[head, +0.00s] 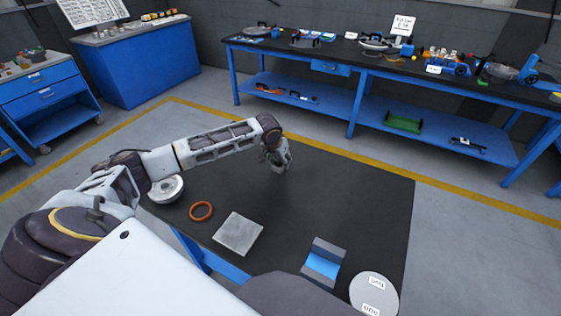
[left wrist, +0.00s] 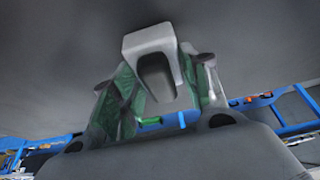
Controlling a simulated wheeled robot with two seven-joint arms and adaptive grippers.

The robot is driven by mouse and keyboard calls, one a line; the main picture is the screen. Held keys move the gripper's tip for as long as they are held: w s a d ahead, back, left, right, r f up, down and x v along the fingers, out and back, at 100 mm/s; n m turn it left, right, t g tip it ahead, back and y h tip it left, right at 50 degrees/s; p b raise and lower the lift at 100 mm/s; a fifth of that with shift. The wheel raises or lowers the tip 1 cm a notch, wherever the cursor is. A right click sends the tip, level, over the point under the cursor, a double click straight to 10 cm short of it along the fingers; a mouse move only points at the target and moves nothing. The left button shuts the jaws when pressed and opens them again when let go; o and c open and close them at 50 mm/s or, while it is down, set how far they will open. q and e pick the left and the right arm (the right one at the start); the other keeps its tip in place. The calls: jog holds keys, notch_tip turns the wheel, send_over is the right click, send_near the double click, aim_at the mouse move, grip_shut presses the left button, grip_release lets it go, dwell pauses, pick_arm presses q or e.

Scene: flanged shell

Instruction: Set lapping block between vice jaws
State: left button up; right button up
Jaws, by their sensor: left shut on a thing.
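My left gripper (head: 281,163) hangs over the far part of the black tabletop, with its arm reaching in from the left. It is shut on a grey block (left wrist: 150,42), likely the lapping block, at the fingertips in the left wrist view. In the head view the block is small and mostly hidden by the fingers. The vice (head: 322,264) stands near the front edge, with two grey jaws apart and a blue bed between them. The left gripper is beyond the vice and left of it, well apart. My right gripper is not in view.
On the black table (head: 350,195) lie a flat grey square plate (head: 238,234), an orange ring (head: 201,211), a round pale flanged part (head: 166,189) and a labelled grey disc (head: 374,293). The table's middle and right are clear. A blue workbench (head: 352,112) stands behind.

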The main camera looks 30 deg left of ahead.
pick_arm(q)
jog(key=shift+f, duration=0.15)
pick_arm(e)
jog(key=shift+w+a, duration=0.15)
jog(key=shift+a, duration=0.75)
pick_arm(q)
jog(key=shift+f, duration=0.1)
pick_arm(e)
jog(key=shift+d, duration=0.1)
pick_arm(q)
jog(key=o, duration=0.6)
jog(key=shift+o, duration=1.9)
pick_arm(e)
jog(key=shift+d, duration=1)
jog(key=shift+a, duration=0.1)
